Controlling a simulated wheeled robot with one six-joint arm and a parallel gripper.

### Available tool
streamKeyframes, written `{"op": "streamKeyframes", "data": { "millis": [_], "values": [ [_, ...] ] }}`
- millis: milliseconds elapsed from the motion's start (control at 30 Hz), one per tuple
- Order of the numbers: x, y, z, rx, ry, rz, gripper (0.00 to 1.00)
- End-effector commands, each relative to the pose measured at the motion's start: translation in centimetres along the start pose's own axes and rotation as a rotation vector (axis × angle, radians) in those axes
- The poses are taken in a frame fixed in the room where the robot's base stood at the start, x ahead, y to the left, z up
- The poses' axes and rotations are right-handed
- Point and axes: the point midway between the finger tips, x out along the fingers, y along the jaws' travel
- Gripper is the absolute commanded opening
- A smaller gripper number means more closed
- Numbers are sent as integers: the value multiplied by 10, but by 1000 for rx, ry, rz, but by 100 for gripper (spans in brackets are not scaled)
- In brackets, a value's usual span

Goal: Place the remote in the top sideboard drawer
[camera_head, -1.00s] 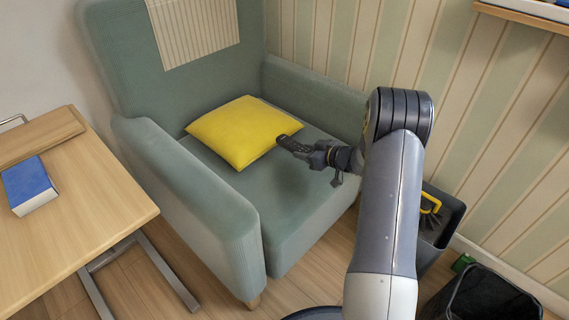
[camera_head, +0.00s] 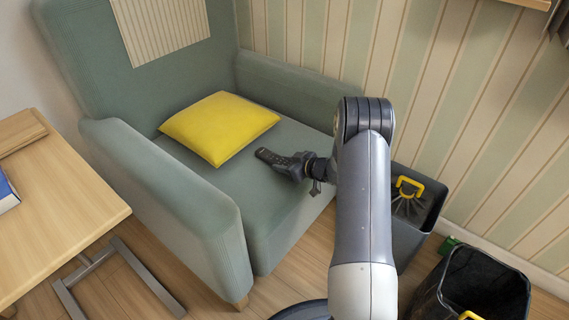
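The remote (camera_head: 268,156) is a slim dark bar with small buttons. My gripper (camera_head: 291,163) is shut on its right end and holds it over the seat of the green armchair (camera_head: 257,186). The remote points to the left, just right of the yellow cushion (camera_head: 219,127). The fingertips are small and dark in this view, partly hidden by the wrist. The sideboard and its drawers are not in view.
A wooden side table (camera_head: 62,209) with a blue book (camera_head: 6,192) stands at the left. A dark bin (camera_head: 414,215) with a yellow-handled brush and a black wastebasket (camera_head: 478,287) stand at the right. A shelf edge (camera_head: 532,3) shows at top right.

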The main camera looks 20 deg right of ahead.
Motion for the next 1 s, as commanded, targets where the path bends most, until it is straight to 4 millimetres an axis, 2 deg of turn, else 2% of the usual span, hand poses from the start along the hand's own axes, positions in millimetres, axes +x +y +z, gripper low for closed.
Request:
{"op": "streamKeyframes", "data": {
  "millis": [33,233,567,667,1000],
  "values": [
    [0,0,0,0,0,0,46],
    [0,0,0,0,0,0,63],
    [-4,0,-4,0,0,1,63],
    [-18,2,-5,2,0,4,63],
    [-90,1,-6,2,0,4,63]
  ]
}}
